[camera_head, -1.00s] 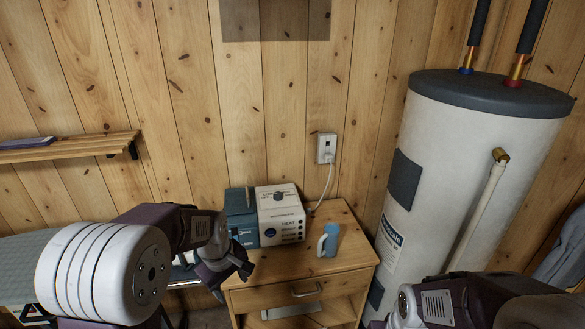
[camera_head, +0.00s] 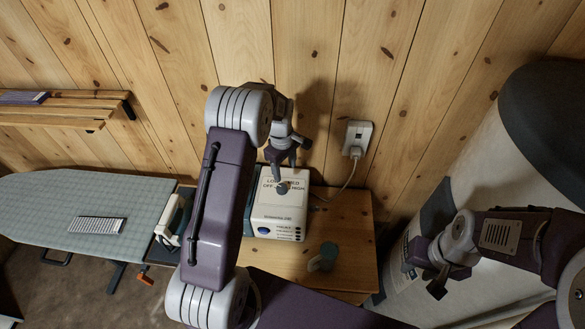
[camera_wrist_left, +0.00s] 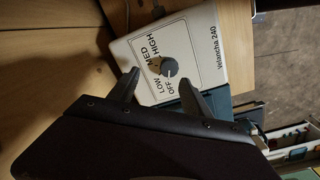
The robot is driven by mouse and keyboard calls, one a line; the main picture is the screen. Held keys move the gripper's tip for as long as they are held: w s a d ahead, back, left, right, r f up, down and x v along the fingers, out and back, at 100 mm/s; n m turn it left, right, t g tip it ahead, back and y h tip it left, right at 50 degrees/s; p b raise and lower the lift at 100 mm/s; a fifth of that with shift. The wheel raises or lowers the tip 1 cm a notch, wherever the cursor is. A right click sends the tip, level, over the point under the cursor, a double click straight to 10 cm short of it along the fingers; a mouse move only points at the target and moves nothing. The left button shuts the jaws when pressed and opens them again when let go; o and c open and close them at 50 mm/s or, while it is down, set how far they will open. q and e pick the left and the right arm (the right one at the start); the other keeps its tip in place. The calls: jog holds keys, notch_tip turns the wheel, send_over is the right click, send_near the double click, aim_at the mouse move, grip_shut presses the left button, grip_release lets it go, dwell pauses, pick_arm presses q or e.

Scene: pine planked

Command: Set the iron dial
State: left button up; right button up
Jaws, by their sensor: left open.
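The dial is a dark grey round knob (camera_head: 281,188) on top of a white box (camera_head: 275,227) standing on the wooden cabinet. In the left wrist view the knob (camera_wrist_left: 170,68) is ringed by OFF, LOW, MED and HIGH, and its pale mark appears to face OFF. The box (camera_wrist_left: 209,45) reads "Velancha 240" there. My left gripper (camera_head: 281,168) is open and empty above the box, close to the knob. In the wrist view its fingertips (camera_wrist_left: 158,80) lie on either side of the knob's near edge; contact is not visible. My right gripper (camera_head: 438,281) hangs by the water heater, its opening unclear.
A blue-grey mug (camera_head: 323,257) stands on the cabinet (camera_head: 349,228) in front of the box. An ironing board (camera_head: 95,196) with an iron (camera_head: 171,222) is at the left. A cord runs to the wall outlet (camera_head: 357,138). The water heater (camera_head: 505,165) fills the right side.

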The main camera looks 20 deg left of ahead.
aim_at(282, 187)
pick_arm(q)
jog(key=s+f+p, duration=0.1)
jog(key=f+p, duration=0.1)
jog(key=shift+s+a+f, duration=0.2)
jog(key=shift+s+f, duration=0.1)
jog(key=shift+s, duration=0.05)
jog(key=f+p, duration=0.1)
jog(key=f, duration=0.3)
jog(key=shift+a+f, duration=0.15)
jog(key=shift+a, duration=0.05)
jog(key=shift+s+f+p, duration=0.15)
jog(key=shift+f+p, duration=0.15)
jog(key=shift+f, duration=0.15)
jog(key=shift+w+d+f, duration=0.1)
jog(key=shift+w+f, duration=0.05)
jog(key=shift+w, duration=0.05)
grip_shut()
pick_arm(e)
jog(key=r, duration=0.1)
jog(key=s+r, duration=0.1)
jog(key=r, duration=0.2)
jog(key=shift+s+a+r, duration=0.2)
jog(key=shift+s+r, duration=0.05)
jog(key=shift+s, duration=0.05)
